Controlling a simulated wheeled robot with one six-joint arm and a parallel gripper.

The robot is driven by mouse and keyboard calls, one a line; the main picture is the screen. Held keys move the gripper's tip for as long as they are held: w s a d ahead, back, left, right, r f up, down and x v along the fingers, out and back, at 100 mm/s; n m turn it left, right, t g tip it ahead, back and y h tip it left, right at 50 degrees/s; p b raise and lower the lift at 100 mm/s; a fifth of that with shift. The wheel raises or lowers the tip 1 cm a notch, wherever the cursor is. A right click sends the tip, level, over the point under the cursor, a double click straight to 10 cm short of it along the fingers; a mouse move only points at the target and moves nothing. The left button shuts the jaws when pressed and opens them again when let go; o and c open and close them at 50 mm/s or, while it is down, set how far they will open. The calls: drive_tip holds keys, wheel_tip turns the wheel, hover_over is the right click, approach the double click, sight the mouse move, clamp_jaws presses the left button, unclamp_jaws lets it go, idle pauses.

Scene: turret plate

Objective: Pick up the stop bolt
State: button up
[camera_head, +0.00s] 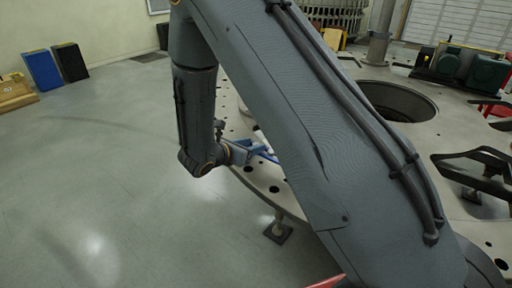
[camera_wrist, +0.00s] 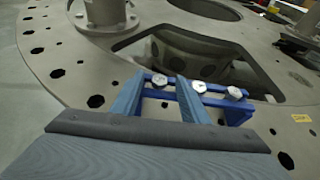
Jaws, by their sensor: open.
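In the wrist view a blue rack (camera_wrist: 240,110) stands on the turret plate with three pale hex-headed bolts in it: a left bolt (camera_wrist: 159,80), a middle bolt (camera_wrist: 199,87) and a right bolt (camera_wrist: 236,93). I cannot tell which is the stop bolt. My gripper (camera_wrist: 159,77) is open, with one finger on each side of the left bolt in this view; contact cannot be told. In the head view my gripper (camera_head: 243,152) is at the plate's near-left edge, beside a small visible part of the blue rack (camera_head: 268,155). My arm hides the bolts there.
The round turret plate (camera_wrist: 70,100) has many small holes and a large cut-out (camera_wrist: 180,55) behind the rack. A post with a round flange (camera_wrist: 106,16) stands at the back left. Green motors (camera_head: 470,68) and black brackets (camera_head: 480,160) are at the right. Floor (camera_head: 90,170) at left is clear.

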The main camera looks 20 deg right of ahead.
clamp_jaws()
drive_tip(key=shift+r, duration=0.2)
